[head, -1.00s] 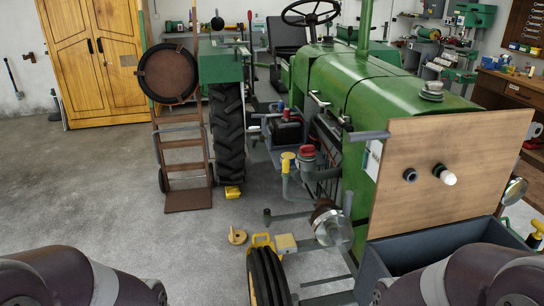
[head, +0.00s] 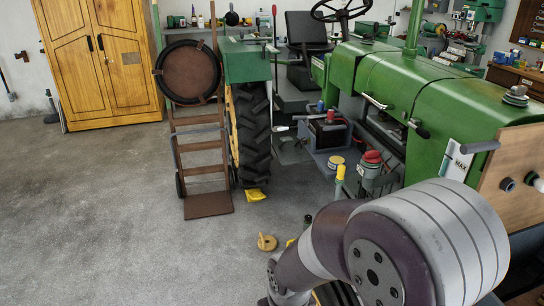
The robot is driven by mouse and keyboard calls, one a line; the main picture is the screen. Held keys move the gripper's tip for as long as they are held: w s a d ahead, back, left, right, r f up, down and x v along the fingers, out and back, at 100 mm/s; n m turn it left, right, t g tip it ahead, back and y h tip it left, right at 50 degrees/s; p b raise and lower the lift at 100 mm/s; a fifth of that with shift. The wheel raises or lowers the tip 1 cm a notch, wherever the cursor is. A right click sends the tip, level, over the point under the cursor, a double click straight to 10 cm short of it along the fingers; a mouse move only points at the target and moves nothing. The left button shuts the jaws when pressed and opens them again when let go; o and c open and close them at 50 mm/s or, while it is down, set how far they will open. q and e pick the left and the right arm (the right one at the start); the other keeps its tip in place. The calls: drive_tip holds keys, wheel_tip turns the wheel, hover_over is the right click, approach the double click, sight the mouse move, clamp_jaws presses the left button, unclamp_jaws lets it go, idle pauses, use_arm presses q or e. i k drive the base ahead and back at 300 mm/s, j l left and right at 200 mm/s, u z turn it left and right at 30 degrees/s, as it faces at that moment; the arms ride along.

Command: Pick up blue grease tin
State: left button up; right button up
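No tin can be made out for certain as the blue grease tin. A small blue item (head: 320,106) stands by the dark battery-like box on the tractor's side platform, beside a small red one (head: 330,116); it is too small to tell if it is a tin. A round tin with a yellow lid (head: 335,161) sits near the platform's front edge. One of my arms rises large at the lower right and bends down to the lower left. It hides part of the tractor's front. Neither gripper shows.
The green tractor (head: 440,95) fills the right side. A brown hand truck (head: 203,160) stands by the rear wheel (head: 252,130). A yellow chock (head: 255,194) and a round tan piece (head: 267,242) lie on the floor. The concrete floor at left is clear.

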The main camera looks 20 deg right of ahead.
sight(334, 161)
drive_tip(key=i+j, duration=0.2)
drive_tip(key=i, duration=0.3)
drive_tip(key=i+j+z, duration=0.1)
drive_tip(key=i, duration=0.4)
drive_tip(key=i+j+z, duration=0.1)
drive_tip(key=i+j, duration=0.25)
drive_tip(key=i, duration=0.1)
